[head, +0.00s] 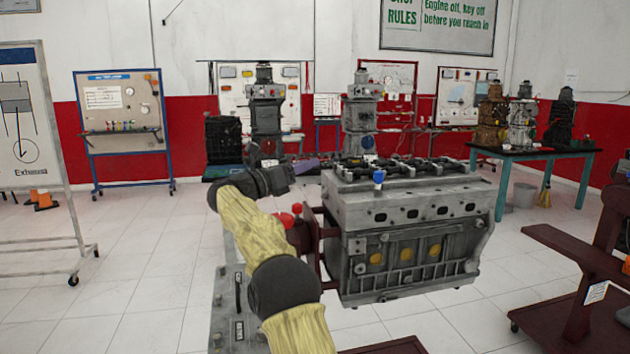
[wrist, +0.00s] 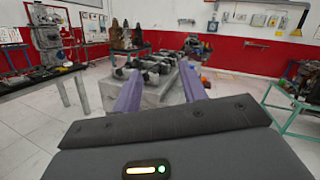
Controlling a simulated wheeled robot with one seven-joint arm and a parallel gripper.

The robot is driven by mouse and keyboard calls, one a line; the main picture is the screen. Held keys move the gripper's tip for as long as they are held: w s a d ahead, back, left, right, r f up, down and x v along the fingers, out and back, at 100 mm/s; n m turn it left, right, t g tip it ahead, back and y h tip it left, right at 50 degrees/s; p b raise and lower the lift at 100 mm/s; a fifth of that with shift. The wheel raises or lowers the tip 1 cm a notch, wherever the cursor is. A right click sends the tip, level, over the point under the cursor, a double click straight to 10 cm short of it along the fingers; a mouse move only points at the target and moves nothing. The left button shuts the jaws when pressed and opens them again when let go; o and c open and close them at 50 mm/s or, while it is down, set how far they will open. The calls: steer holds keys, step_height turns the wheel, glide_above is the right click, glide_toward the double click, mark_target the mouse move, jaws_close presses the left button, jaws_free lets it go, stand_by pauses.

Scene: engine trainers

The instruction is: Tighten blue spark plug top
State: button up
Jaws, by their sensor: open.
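The blue spark plug top (head: 378,179) stands upright at the upper near edge of the grey engine block (head: 410,210) in the head view. A paler part shows beneath it. My gripper (head: 314,165) is to the left of the block, at about the height of its top and apart from the plug in the picture. In the wrist view the two purple fingers of my gripper (wrist: 160,72) are spread, with nothing held between them. The engine block (wrist: 155,88) shows beyond and between them.
The block is on a dark red stand (head: 305,235). Red knobs (head: 290,215) are below my wrist. A green table (head: 535,153) with engines stands at the back right. Another dark red stand (head: 570,260) is at the right. Open tiled floor lies left.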

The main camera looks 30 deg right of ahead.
steer(key=w+a+n+t+y, duration=0.6)
steer(key=a+n+t, duration=0.3)
steer(key=n+t, duration=0.75)
steer(key=s+a+f+n+g+y, duration=0.1)
steer(key=s+a+f+n+y, duration=0.1)
steer(key=a+f+n+y, duration=0.5)
steer(key=s+a+f+n+g+y, duration=0.2)
steer(key=f+n+y, duration=0.3)
steer(key=n, duration=0.6)
steer(key=s+a+f+n+g+y, duration=0.25)
steer(key=s+f+n+g, duration=0.25)
steer(key=s+f+n, duration=0.55)
steer(key=s+f+n+g, duration=0.1)
steer(key=s+f+g, duration=0.1)
steer(key=s+f, duration=0.3)
steer(key=s+f+n+g, duration=0.2)
steer(key=s+f, duration=0.3)
steer(key=s, duration=0.8)
steer(key=s+f+n+g, duration=0.1)
steer(key=s+f+g, duration=0.3)
steer(key=s, duration=0.4)
steer(key=shift+s+d+f, duration=0.3)
steer(key=shift+s+f, duration=0.1)
steer(key=shift+f, duration=0.2)
steer(key=shift+c, duration=0.6)
steer(key=shift+w, duration=0.1)
